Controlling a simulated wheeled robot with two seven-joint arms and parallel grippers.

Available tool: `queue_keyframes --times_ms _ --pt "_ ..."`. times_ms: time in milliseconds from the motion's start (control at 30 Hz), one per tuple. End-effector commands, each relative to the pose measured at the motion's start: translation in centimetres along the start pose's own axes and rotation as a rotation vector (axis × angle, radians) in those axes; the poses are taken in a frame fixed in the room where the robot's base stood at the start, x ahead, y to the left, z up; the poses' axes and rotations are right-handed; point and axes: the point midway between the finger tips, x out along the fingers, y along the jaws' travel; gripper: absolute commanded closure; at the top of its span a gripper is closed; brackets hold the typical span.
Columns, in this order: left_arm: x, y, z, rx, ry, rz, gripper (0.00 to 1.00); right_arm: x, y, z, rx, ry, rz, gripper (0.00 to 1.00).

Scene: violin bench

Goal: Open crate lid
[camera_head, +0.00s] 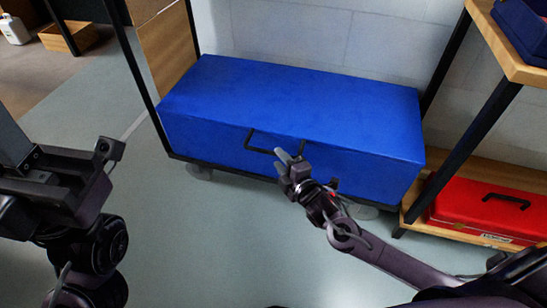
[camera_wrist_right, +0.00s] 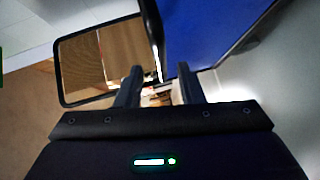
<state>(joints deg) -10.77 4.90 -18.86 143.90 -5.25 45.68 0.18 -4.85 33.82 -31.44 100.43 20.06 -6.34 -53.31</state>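A blue crate (camera_head: 310,95) with a closed lid sits low between dark frame posts.
A red toolbox (camera_head: 480,208) sits on the low wooden shelf at the right. A wooden shelf board (camera_head: 520,65) with a dark blue bin (camera_head: 525,25) stands above. A wooden box (camera_head: 68,37) and a white bottle (camera_head: 14,30) are at the back left. The floor before the crate is clear.

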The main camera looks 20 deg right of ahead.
Motion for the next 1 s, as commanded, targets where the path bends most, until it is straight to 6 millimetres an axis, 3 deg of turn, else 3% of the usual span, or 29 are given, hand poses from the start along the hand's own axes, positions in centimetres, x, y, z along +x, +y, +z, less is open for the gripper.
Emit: queue_keyframes --times_ms 100,300,633,900,1000 --pt "0.1 0.2 -0.1 0.003 0.026 0.013 1.0 2.1 -0.3 0.0 0.001 0.0 0.002 0.66" --pt "0.7 0.5 -0.3 0.006 0.048 0.027 1.0 4.2 -0.2 0.0 0.002 0.0 0.0 0.66" --pt "0.9 0.5 -0.3 0.006 0.05 0.029 1.0 4.5 -0.1 0.0 0.002 0.0 -0.002 0.66" --pt "0.9 0.5 -0.3 0.006 0.051 0.03 1.0 4.5 -0.1 0.0 0.003 0.0 -0.002 1.0" --pt "0.9 0.5 -0.3 0.007 0.051 0.03 1.0 4.5 -0.1 0.0 0.003 0.0 -0.002 1.0"
